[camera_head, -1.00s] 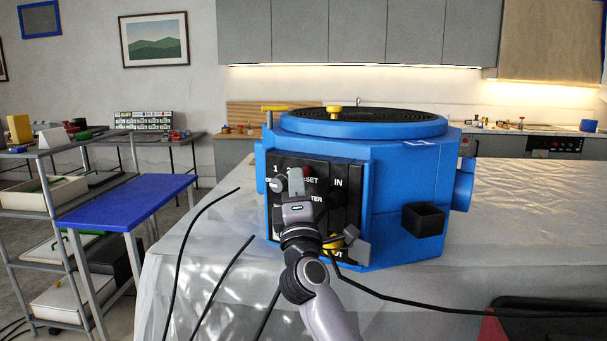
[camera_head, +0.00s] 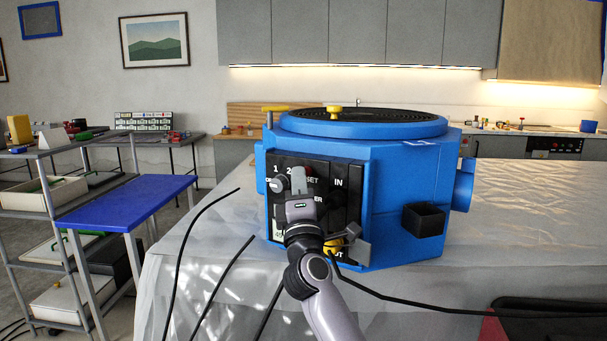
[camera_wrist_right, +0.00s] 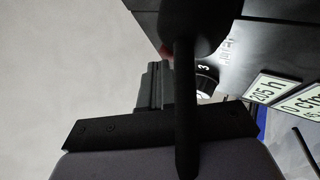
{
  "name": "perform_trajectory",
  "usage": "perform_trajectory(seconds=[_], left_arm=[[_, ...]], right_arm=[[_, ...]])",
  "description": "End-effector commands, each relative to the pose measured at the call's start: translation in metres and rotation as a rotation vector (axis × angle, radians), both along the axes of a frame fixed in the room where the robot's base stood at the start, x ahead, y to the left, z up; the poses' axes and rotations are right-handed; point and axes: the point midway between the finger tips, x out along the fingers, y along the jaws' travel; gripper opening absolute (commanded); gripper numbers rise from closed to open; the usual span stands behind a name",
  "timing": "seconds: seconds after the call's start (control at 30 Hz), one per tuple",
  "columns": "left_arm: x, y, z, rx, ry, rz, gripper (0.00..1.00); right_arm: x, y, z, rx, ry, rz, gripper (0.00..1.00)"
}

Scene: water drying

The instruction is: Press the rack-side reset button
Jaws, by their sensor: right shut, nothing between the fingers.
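The blue machine (camera_head: 400,190) stands on a sheet-covered table and has a black control panel (camera_head: 339,205) on its front. A small red button (camera_head: 309,169) sits beside the partly hidden RESET label. My right gripper (camera_head: 298,178) is shut and empty in front of the panel, its tips just left of and slightly below the red button. I cannot tell whether they touch the panel. In the right wrist view the shut fingers (camera_wrist_right: 153,85) point toward the panel, and a bit of red (camera_wrist_right: 168,49) shows beside a dark rounded part. My left gripper is not in view.
A grey dial (camera_head: 276,184) sits left of the fingers. A yellow knob (camera_head: 334,246) and a grey lever (camera_head: 357,250) lie low on the panel. Black cables (camera_head: 215,285) run over the sheet. A blue-topped table (camera_head: 125,203) and shelves stand at left.

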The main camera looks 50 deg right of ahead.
Motion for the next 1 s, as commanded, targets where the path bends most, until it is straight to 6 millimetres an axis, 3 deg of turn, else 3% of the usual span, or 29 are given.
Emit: perform_trajectory(seconds=[1.0], left_arm=[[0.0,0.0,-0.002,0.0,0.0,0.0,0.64]], right_arm=[[-0.006,0.023,-0.001,0.002,-0.001,0.0,0.0]])
